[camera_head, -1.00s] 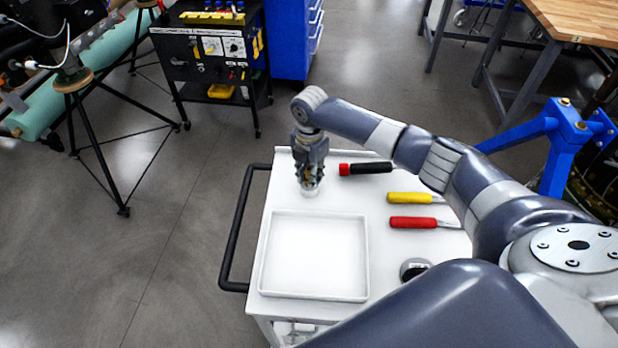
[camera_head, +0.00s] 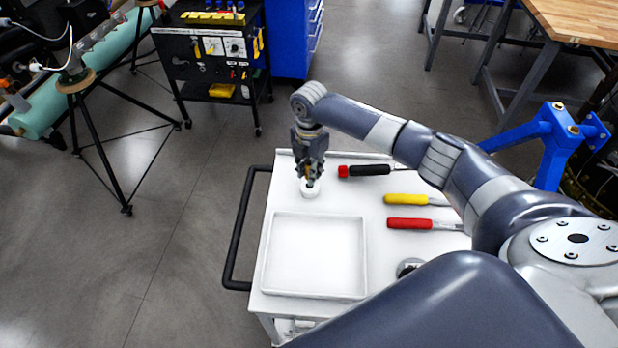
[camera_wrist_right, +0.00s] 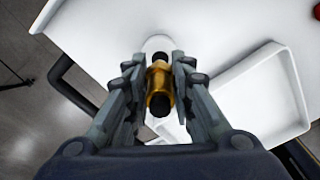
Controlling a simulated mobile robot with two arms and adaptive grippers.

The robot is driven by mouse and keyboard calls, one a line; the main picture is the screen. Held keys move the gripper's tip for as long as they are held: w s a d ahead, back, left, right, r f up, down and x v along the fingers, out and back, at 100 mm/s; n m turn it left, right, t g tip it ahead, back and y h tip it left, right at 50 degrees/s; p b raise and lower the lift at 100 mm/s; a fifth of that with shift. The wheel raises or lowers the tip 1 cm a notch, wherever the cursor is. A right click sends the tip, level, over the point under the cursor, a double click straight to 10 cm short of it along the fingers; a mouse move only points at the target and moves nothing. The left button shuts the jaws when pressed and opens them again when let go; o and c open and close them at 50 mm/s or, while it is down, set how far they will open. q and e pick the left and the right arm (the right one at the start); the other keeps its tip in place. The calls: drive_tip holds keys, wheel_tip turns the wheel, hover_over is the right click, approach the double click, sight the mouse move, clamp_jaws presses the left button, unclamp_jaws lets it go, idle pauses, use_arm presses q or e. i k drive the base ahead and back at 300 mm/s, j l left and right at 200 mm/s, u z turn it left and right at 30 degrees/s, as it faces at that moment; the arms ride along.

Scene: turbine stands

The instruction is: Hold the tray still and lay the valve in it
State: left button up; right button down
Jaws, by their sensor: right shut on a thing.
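A small brass valve (camera_wrist_right: 159,82) with black ends is between the fingers of my right gripper (camera_head: 311,178). The fingers are shut on its sides, and the grip also shows in the wrist view (camera_wrist_right: 158,78). A small white round holder (camera_head: 310,191) stands directly below the valve; I cannot tell whether the valve's lower end is clear of it. The white square tray (camera_head: 363,262) lies on the cart top, nearer than the holder, and is empty. Its rim shows at the right in the wrist view (camera_wrist_right: 292,78). My left gripper is out of view.
The white cart top (camera_head: 380,262) carries a black-and-red tool (camera_head: 364,170), a yellow-handled tool (camera_head: 408,199), a red-handled tool (camera_head: 412,224) and a dark round piece (camera_head: 408,267) right of the tray. A black cart handle (camera_head: 241,225) runs along the left edge.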

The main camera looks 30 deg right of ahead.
sight(315, 256)
drive_tip(key=z, duration=0.85)
drive_tip(key=k+j, duration=0.15)
drive_tip(key=k, duration=0.15)
drive_tip(key=k+j, duration=0.15)
drive_tip(key=k, duration=0.1)
